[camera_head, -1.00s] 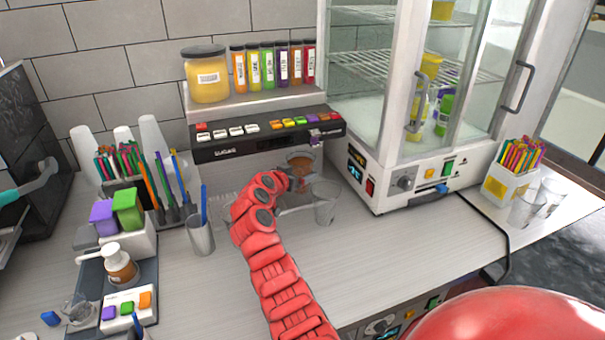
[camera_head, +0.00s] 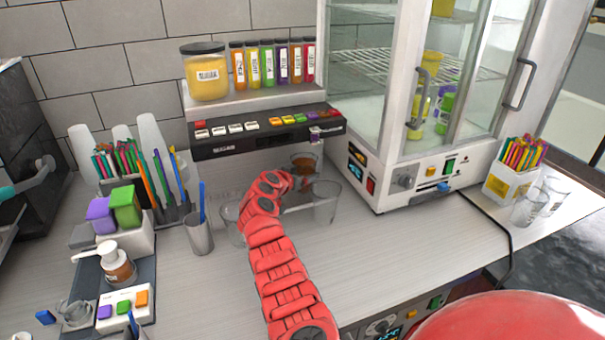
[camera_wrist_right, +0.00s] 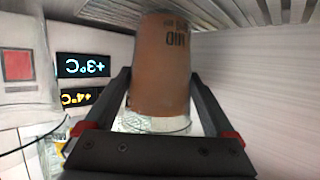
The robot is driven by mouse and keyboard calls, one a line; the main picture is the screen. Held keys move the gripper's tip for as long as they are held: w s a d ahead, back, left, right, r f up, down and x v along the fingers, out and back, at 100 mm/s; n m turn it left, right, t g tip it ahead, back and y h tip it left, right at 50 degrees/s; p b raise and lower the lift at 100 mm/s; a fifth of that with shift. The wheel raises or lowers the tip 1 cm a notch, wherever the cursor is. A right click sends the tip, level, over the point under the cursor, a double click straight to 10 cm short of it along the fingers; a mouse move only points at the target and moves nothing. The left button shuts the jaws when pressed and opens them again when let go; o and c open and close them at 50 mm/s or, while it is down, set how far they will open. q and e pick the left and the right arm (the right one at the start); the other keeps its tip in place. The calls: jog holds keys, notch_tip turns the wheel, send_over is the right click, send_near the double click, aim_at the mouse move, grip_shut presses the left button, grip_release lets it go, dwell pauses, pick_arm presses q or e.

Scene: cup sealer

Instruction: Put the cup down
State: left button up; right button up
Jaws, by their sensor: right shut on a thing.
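The cup (camera_head: 304,161) is clear with brown contents. It is at the back of the counter, below the front edge of the button panel. My right gripper (camera_head: 298,182) is at the cup, mostly hidden behind my red wrist. In the right wrist view the two dark fingers (camera_wrist_right: 160,88) are closed on either side of the cup (camera_wrist_right: 160,62), which fills the middle. I cannot tell whether the cup's base touches the surface below. My left gripper is not in view.
A clear empty cup (camera_head: 326,204) stands close to the right of my wrist, and another (camera_head: 231,216) to its left. The button panel (camera_head: 268,133) overhangs the held cup. A glass-doored cabinet (camera_head: 405,180) stands at right. The front counter is clear.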

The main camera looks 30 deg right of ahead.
jog(key=o, duration=1.5)
jog(key=shift+r, duration=0.15)
jog(key=b+v, duration=0.2)
jog(key=v, duration=1)
jog(key=shift+s, duration=0.1)
